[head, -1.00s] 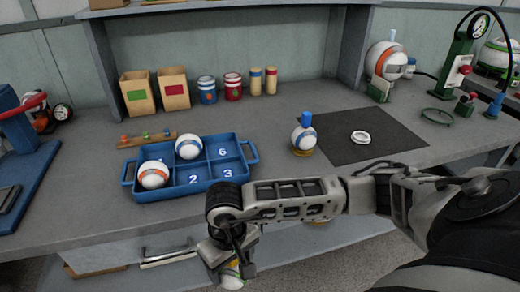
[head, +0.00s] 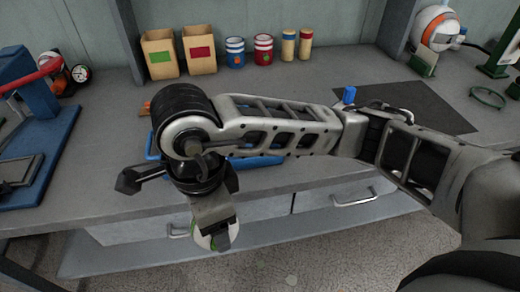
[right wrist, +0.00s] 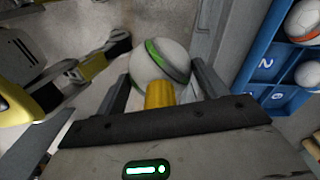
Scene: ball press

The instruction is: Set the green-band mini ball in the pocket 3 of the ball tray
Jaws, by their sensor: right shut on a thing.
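The white green-band mini ball (head: 222,236) hangs in my right gripper (head: 214,228), in front of the bench edge. In the right wrist view the ball (right wrist: 160,64) sits between the two fingers, with a yellow cylindrical piece (right wrist: 160,95) below it in the picture. The fingers are shut on it. The blue ball tray (head: 265,160) is mostly hidden behind my right arm in the head view. In the right wrist view part of the tray (right wrist: 258,45) shows at the right, with a pocket marked 2 and two balls. Pocket 3's label is not clearly readable. My left gripper is out of view.
Cardboard boxes (head: 160,56), jars (head: 235,52) and yellow cylinders (head: 288,45) stand at the back of the bench. A blue press-like stand (head: 45,110) is at the left. A dark mat (head: 420,105) lies at the right. Drawer handles (head: 352,197) project below the bench front.

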